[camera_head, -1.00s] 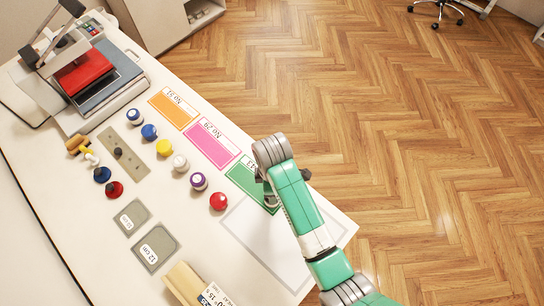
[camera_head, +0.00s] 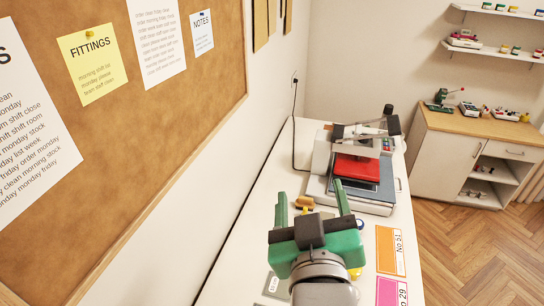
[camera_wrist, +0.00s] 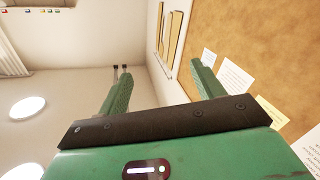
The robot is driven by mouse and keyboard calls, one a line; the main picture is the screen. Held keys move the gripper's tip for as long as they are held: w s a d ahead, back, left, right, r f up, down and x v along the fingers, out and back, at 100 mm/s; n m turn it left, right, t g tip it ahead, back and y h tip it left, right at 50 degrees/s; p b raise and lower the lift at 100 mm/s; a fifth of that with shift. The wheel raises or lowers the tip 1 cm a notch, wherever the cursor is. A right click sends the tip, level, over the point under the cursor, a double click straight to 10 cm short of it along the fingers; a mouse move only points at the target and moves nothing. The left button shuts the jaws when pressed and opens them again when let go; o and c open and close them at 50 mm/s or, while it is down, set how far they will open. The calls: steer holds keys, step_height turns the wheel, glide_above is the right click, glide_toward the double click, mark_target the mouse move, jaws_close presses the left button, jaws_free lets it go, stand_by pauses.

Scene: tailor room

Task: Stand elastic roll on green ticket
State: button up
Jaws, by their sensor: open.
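My gripper (camera_head: 311,195) is raised in front of the head camera, above the white table. Its two green fingers point up and away, wide apart, with nothing between them. In the wrist view my gripper (camera_wrist: 160,72) is also open and empty, facing the wall and ceiling. Neither the green ticket nor an elastic roll can be made out in the current views. The orange ticket (camera_head: 390,250) and the pink ticket (camera_head: 391,292) lie along the table's right edge.
The white table (camera_head: 273,184) carries a heat press with a red pad (camera_head: 357,168) at its far end. A yellow spool (camera_head: 355,273) shows beside my gripper. A corkboard (camera_head: 190,100) lines the left wall. A cabinet (camera_head: 455,150) stands at the back right.

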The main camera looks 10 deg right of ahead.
steer(key=s+a+r+t+y, duration=0.2)
steer(key=s+a+r, duration=0.3)
steer(key=r, duration=0.4)
steer(key=s+a+r+t+y, duration=0.2)
steer(key=s+a+r+t, duration=0.3)
steer(key=a+r, duration=0.3)
steer(key=shift+r+m+t, duration=0.3)
steer(key=shift+r+m, duration=0.1)
